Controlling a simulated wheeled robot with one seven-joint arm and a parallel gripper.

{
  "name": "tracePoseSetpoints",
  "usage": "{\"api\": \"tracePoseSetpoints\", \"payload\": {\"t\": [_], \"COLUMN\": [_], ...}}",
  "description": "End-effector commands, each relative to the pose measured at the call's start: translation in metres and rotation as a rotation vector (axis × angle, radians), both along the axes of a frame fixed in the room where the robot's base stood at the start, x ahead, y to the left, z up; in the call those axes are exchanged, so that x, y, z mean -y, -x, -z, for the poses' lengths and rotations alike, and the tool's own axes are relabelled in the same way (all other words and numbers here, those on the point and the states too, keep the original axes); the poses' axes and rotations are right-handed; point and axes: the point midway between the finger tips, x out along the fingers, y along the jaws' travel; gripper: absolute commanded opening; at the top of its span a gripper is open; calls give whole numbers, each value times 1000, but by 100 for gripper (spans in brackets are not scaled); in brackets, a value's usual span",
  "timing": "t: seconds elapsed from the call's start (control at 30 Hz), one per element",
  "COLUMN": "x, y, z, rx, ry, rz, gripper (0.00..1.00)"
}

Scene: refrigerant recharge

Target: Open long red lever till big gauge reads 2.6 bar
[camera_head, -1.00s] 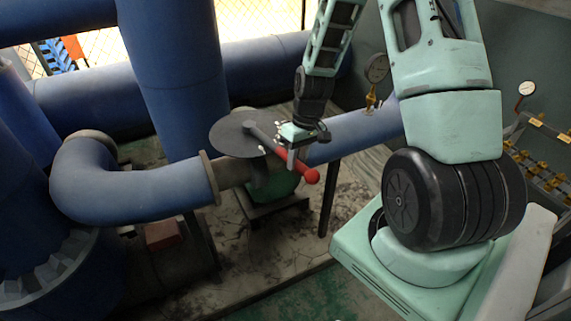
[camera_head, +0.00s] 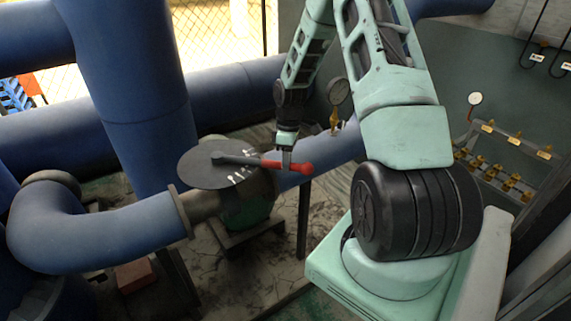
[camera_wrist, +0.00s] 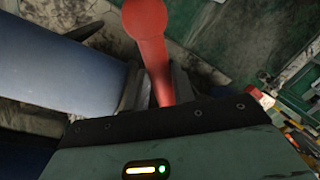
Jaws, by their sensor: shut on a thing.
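The long red lever (camera_head: 271,164) has a grey arm and a red grip with a round knob. It lies across a dark disc (camera_head: 200,174) on the blue pipe and points right. My gripper (camera_head: 286,158) comes down from above and is shut on the red grip just short of the knob. In the wrist view the red lever (camera_wrist: 159,72) runs between the fingers (camera_wrist: 153,88), its knob beyond them. A larger round gauge (camera_head: 338,91) stands on a brass fitting on the pipe, behind and right of the lever. Its reading is too small to tell.
A smaller white-faced gauge (camera_head: 474,99) stands at the right by a rack of brass valves (camera_head: 507,170). Thick blue pipes (camera_head: 110,238) fill the left side. My arm stands close to the right of the larger gauge.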

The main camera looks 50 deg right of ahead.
Motion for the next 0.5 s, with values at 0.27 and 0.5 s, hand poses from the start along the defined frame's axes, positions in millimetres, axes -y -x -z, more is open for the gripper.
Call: {"api": "tracePoseSetpoints", "payload": {"t": [0.27, 0.5], "x": [1, 1], "y": [-1, -1], "z": [-1, -1], "rx": [3, 2], "ry": [2, 1], "rz": [-3, -3], "gripper": [0, 47]}}
